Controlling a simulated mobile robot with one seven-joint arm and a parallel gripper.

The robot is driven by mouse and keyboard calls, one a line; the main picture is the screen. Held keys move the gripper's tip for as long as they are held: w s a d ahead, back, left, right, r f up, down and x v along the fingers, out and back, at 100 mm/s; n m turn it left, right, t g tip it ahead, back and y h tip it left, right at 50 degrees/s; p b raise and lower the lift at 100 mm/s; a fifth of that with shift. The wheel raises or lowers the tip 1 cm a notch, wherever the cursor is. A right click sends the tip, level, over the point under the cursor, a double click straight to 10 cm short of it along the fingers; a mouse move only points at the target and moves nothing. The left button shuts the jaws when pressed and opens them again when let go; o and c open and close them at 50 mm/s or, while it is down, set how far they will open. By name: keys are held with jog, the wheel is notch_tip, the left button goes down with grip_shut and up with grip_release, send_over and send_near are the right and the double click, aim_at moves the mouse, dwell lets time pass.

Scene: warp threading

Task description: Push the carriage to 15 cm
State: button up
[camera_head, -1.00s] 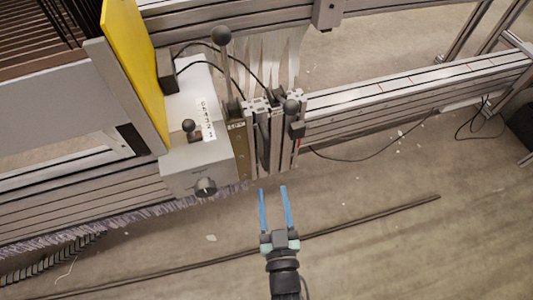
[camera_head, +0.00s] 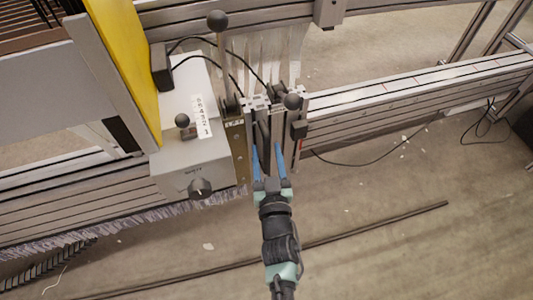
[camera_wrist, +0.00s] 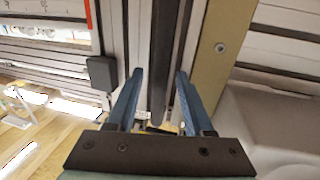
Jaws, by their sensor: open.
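The carriage (camera_head: 293,130) appears to be the upright metal assembly with black ball knobs on the long rail (camera_head: 420,90); its exact extent is unclear. My gripper (camera_head: 266,148) is open, its two blue fingers pointing at the carriage's lower front. In the wrist view, a dark upright bar (camera_wrist: 162,55) lies between the fingertips of my gripper (camera_wrist: 160,75). The fingers stand on either side of it in the picture, with small gaps. I cannot tell whether they touch it or how deep they reach. Any 15 cm mark is too small to read.
A grey box (camera_head: 190,165) with a dial and a yellow panel (camera_head: 122,60) stand left of the carriage. Dark cables loop above. The rail to the right looks clear. A thin dark strip (camera_head: 400,218) lies on the floor below.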

jog(key=shift+w, duration=0.2)
grip_shut()
dwell(0.3)
dwell(1.2)
